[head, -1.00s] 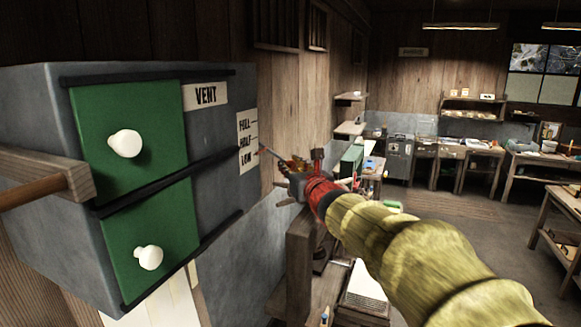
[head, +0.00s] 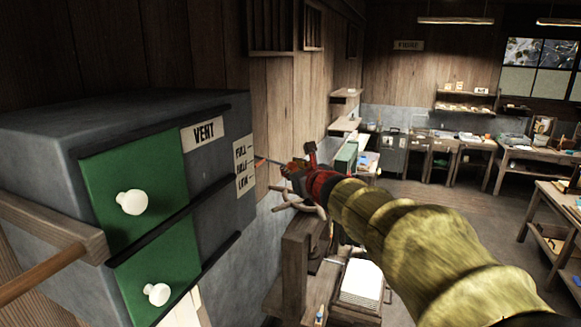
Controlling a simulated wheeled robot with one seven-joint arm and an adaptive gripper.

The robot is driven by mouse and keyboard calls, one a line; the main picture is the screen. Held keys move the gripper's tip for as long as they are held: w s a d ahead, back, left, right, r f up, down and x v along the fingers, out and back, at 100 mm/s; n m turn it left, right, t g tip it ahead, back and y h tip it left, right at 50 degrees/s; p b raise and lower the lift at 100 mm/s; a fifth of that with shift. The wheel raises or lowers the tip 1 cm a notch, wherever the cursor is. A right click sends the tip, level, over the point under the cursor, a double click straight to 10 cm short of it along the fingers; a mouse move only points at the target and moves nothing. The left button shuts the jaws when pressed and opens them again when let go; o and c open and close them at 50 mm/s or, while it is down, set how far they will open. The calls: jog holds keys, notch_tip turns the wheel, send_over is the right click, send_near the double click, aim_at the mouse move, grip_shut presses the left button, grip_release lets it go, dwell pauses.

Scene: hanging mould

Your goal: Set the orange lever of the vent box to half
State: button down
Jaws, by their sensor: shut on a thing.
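The grey vent box (head: 60,112) hangs at the left with a VENT label. Its scale card (head: 244,168) reads FULL, HALF and LOW from top to bottom. The thin orange lever (head: 262,160) sticks out past the card's right edge, close to the HALF mark, perhaps slightly above it; the angle makes the exact setting hard to tell. My gripper (head: 288,168) is shut on the lever's outer end, to the right of the box. The fingers are small and partly hide the lever's end.
Two green drawers (head: 150,150) with white knobs are on the box front. A wooden rail (head: 45,230) juts out at the left. A wooden stand (head: 298,260) and a white stack (head: 361,283) are below my arm.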

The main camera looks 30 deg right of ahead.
aim_at(292, 162)
jog(key=shift+r+p, duration=0.7)
jog(key=shift+r, duration=0.95)
jog(key=c, duration=1.6)
grip_release()
jog(key=shift+s+f, duration=0.1)
jog(key=shift+o, duration=0.2)
jog(key=shift+s, duration=0.1)
jog(key=v, duration=1.1)
jog(key=shift+s, duration=0.4)
jog(key=shift+a, duration=0.1)
